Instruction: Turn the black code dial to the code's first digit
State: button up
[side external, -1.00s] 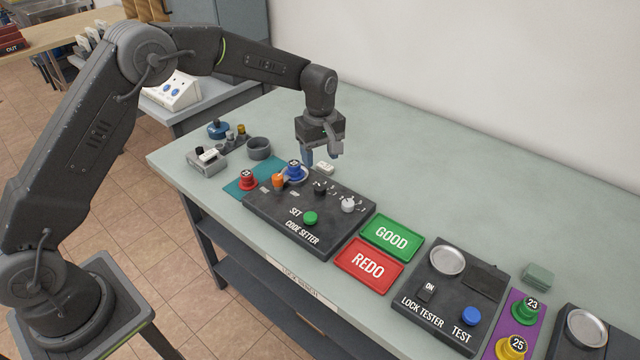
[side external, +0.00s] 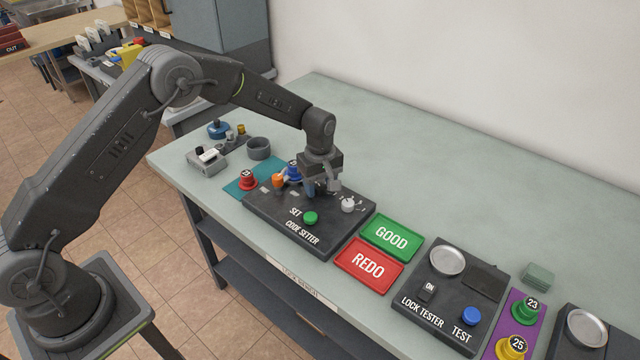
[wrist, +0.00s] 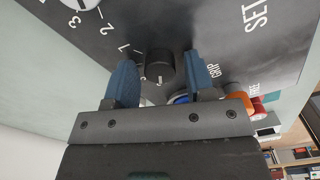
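The black code dial (wrist: 160,66) stands on the dark code setter panel (side external: 272,219). In the wrist view it sits between the two blue fingers of my gripper (wrist: 160,82), with a gap on both sides. Digits are printed around it. In the side view my gripper (side external: 321,190) is low over the panel and hides the dial. A white dial (side external: 348,204) stands to the right of my gripper; part of it also shows at the top left of the wrist view (wrist: 80,4).
An orange knob (side external: 278,181) and a blue lock (side external: 293,171) are close on the left. A red lock (side external: 248,180) sits on a teal mat. The green SET button (side external: 310,218) is in front. GOOD (side external: 391,236) and REDO (side external: 368,265) trays lie to the right.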

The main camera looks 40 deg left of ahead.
jog(key=c, duration=0.7)
jog(key=m, duration=0.7)
jog(key=shift+m, duration=0.3)
jog(key=m, duration=0.4)
jog(key=shift+m, duration=2.2)
